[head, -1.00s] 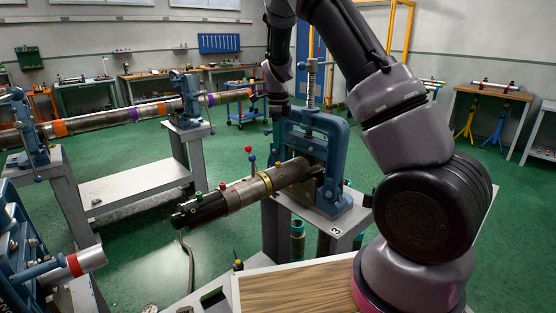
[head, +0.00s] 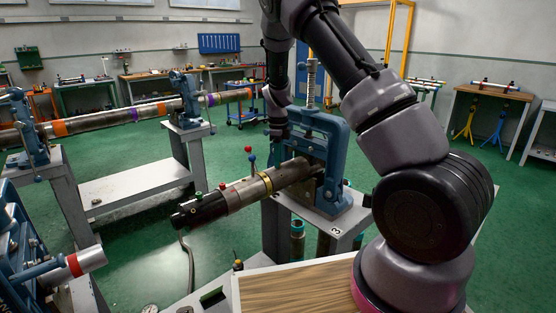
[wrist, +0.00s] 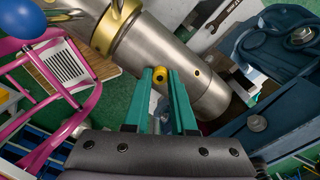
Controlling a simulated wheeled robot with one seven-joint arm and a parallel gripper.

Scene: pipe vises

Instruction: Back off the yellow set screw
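The yellow set screw (wrist: 160,76) shows in the wrist view on the side of a steel pipe fitting (wrist: 150,50), with a dark spot on its head. The teal fingers of my gripper (wrist: 161,78) stand one on each side of the screw head. They are close together, and the head fills the gap between their tips. In the head view the pipe (head: 235,193) lies in a blue vise (head: 322,160).
A yellow collar (wrist: 110,30) and a blue ball (wrist: 23,18) are close by in the wrist view. The blue vise body (wrist: 275,75) stands at right. A wooden board (head: 290,295) lies near my base. Green floor (head: 130,250) is open at left.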

